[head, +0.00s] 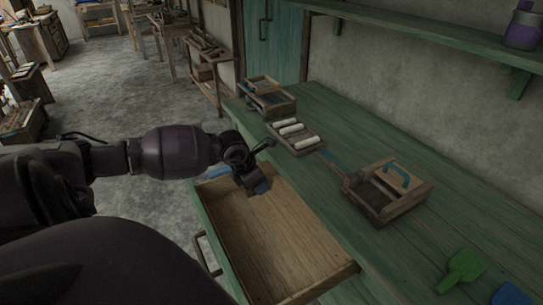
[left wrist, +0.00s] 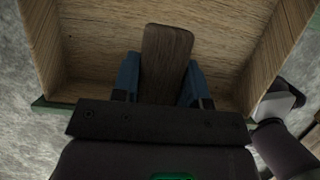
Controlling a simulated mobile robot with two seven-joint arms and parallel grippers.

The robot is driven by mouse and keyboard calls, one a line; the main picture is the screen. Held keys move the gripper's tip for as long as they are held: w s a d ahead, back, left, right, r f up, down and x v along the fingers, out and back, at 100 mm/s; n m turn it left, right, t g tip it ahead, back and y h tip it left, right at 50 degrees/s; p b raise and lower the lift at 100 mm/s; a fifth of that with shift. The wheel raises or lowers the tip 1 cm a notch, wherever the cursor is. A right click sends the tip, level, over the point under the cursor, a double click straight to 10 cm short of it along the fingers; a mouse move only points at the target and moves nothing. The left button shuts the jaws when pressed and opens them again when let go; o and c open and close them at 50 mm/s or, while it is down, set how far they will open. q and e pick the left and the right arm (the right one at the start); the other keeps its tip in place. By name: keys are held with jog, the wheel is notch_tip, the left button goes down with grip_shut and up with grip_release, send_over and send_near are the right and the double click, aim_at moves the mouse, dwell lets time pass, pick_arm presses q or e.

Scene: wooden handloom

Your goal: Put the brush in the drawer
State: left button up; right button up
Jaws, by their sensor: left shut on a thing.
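The open drawer (head: 285,250) is pulled out from the green bench and its wooden floor looks empty in the head view. My left gripper (head: 256,184) is over the drawer's far end. In the left wrist view this gripper (left wrist: 162,85) has its blue fingers shut on a dark brown wooden piece, seemingly the brush (left wrist: 166,55). The drawer's wooden walls (left wrist: 45,45) show around and beyond it. The brush's bristles are not visible, and the gripper hides it in the head view. I cannot tell whether it touches the drawer floor.
On the green bench (head: 355,125) stand a tray with white rolls (head: 291,128), a wooden box with a blue handle (head: 398,178) and stacked wooden boxes (head: 266,97). A green scoop (head: 463,268) lies at the right. The drawer's metal handle (head: 204,254) sticks out at its front.

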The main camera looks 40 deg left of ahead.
pick_arm(q)
jog(key=b, duration=0.3)
send_over(263, 229)
jog(key=s, duration=0.1)
jog(key=f, duration=1.4)
jog(key=shift+a+f, duration=0.3)
jog(key=shift+f, duration=0.05)
notch_tip(263, 229, down, 4)
jog(key=shift+s+r+b, duration=0.1)
jog(key=shift+b, duration=0.2)
jog(key=shift+f, duration=0.3)
jog(key=shift+r, duration=0.15)
jog(key=o, duration=0.9)
